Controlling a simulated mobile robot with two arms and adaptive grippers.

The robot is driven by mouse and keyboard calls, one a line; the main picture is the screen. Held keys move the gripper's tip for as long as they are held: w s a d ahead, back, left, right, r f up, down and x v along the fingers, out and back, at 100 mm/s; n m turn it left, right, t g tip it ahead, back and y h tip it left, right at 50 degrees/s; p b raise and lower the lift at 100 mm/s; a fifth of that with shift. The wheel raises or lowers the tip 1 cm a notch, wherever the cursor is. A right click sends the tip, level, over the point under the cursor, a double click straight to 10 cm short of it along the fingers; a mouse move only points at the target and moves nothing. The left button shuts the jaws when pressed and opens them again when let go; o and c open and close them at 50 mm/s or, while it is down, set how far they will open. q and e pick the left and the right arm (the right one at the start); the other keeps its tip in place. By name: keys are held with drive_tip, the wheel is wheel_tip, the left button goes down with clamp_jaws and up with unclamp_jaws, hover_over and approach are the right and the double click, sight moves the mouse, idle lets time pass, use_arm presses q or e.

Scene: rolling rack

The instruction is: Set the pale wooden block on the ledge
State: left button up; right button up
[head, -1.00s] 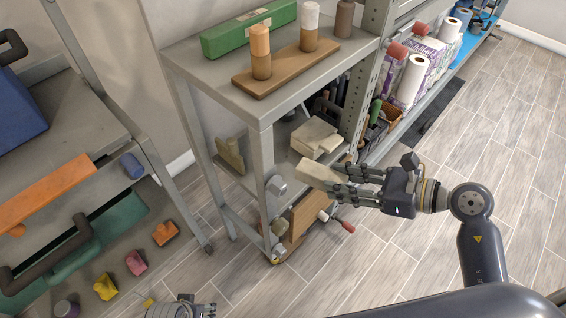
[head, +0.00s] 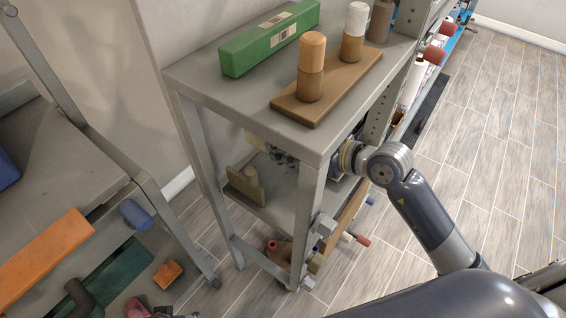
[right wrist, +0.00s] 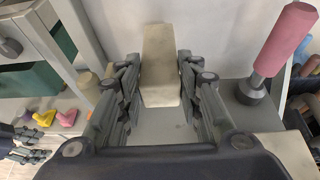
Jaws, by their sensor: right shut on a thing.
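The pale wooden block (right wrist: 158,66) is held between the fingers of my right gripper (right wrist: 160,92), which is shut on it. In the head view the right gripper (head: 283,156) reaches under the rack's top, and the block is mostly hidden there. Below the block in the wrist view is a grey shelf surface (right wrist: 165,130); whether they touch I cannot tell. In the head view the lower shelf (head: 277,212) shows under the gripper. I cannot tell which surface is the ledge. My left gripper (right wrist: 22,143) shows at the wrist view's left edge, its opening unclear.
The rack's top (head: 215,85) is close above my right arm and holds a green box (head: 265,40) and a brown board (head: 330,90) with cylinders. A front post (head: 308,215) stands by the gripper. An olive wooden piece (head: 246,183) stands on the shelf. A pink-handled tool (right wrist: 283,40) is at right.

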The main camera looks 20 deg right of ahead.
drive_tip(key=b, duration=0.2)
hover_over(286, 182)
wheel_tip(286, 182, down, 6)
wheel_tip(286, 182, down, 3)
drive_tip(key=shift+r+b, duration=0.2)
drive_tip(key=shift+b, duration=0.15)
drive_tip(key=shift+f, duration=0.6)
use_arm(q)
drive_tip(key=w+v, duration=0.1)
drive_tip(key=v, duration=0.9)
drive_tip(key=shift+t, duration=0.3)
use_arm(e)
drive_tip(key=shift+f, duration=0.1)
drive_tip(key=o, duration=1.1)
